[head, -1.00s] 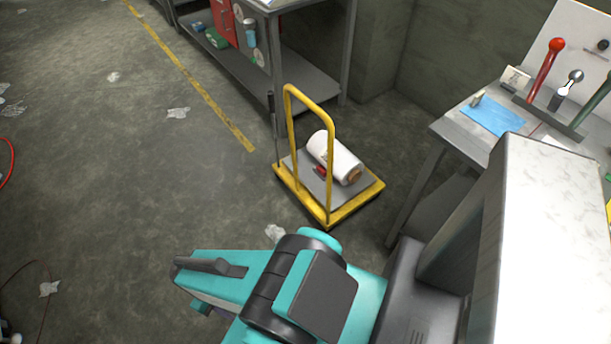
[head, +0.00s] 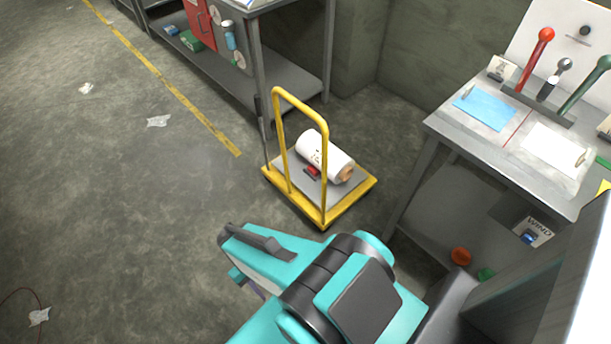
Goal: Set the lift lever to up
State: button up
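Three levers stand in a dark slotted base on the grey bench at the right: one with a red handle (head: 538,58), one with a silver ball knob and dark stem (head: 556,78), and one with a green handle (head: 588,83). All three lean up and to the right in the picture. I cannot read any marking that tells which is the lift lever. My teal arm reaches in from the bottom, well left of the bench and apart from the levers.
The bench (head: 440,123) holds a blue sheet (head: 484,108), a clipboard (head: 552,150) and a small card (head: 501,68). A yellow trolley (head: 349,203) with a white film roll (head: 320,153) stands left of it. Open floor (head: 120,210) lies farther left.

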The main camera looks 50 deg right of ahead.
aim_at(257, 101)
jog(key=z, duration=1.1)
jog(key=k, duration=0.95)
jog(key=i, duration=0.85)
jog(key=z, duration=0.05)
